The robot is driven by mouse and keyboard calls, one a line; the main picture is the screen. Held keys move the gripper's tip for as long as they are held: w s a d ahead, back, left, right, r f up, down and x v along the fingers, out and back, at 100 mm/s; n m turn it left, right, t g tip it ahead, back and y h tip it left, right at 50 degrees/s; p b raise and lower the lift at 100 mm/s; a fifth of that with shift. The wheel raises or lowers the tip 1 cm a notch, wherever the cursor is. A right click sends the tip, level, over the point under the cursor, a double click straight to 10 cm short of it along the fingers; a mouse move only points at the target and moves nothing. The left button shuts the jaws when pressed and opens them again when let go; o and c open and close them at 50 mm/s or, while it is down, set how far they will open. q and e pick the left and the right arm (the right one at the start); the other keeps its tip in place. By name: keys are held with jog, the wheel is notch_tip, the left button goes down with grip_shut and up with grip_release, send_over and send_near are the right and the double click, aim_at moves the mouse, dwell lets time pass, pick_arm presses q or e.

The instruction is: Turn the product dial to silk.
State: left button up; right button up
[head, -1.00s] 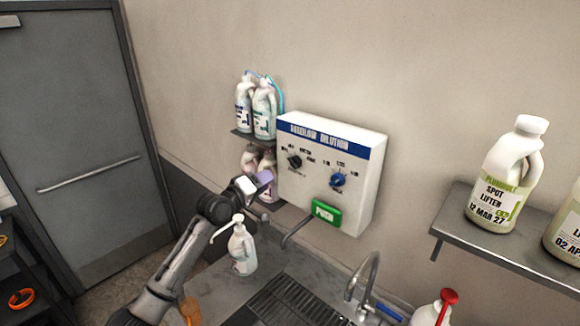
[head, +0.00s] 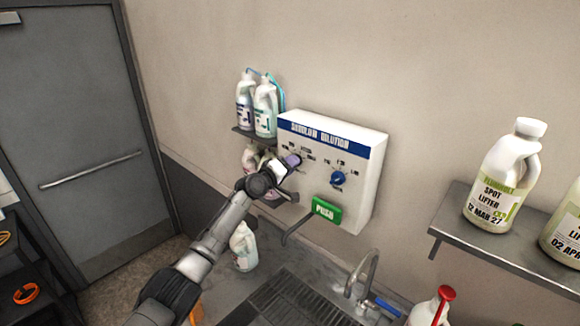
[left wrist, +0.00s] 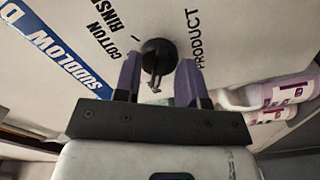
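The product dial (left wrist: 158,57) is a round black knob on the white dilution panel (head: 355,196). In the left wrist view it shows beside the word PRODUCT, with the words COTTON and RINSE on the other side. I cannot make out a silk label. My left gripper (left wrist: 159,72) has its two purple fingers apart, one on each side of the dial; I cannot tell whether they touch it. In the head view the left gripper (head: 290,162) hides the dial. My right gripper is in neither view.
A blue dial (head: 338,179) and a green PUSH button (head: 327,210) are on the panel. Bottles (head: 264,107) stand on a shelf left of it. A sink (head: 300,303) with a tap (head: 366,272) lies below. A spot lifter bottle (head: 497,190) stands on the right shelf.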

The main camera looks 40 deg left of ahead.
pick_arm(q)
jog(key=shift+c, duration=0.2)
grip_shut()
dwell(0.3)
jog(key=m+b, duration=0.7)
jog(key=b, duration=0.3)
jog(key=shift+a+f+m+b, duration=0.1)
jog(key=shift+a+m+b, duration=0.05)
jog(key=shift+m+b, duration=0.25)
dwell(0.4)
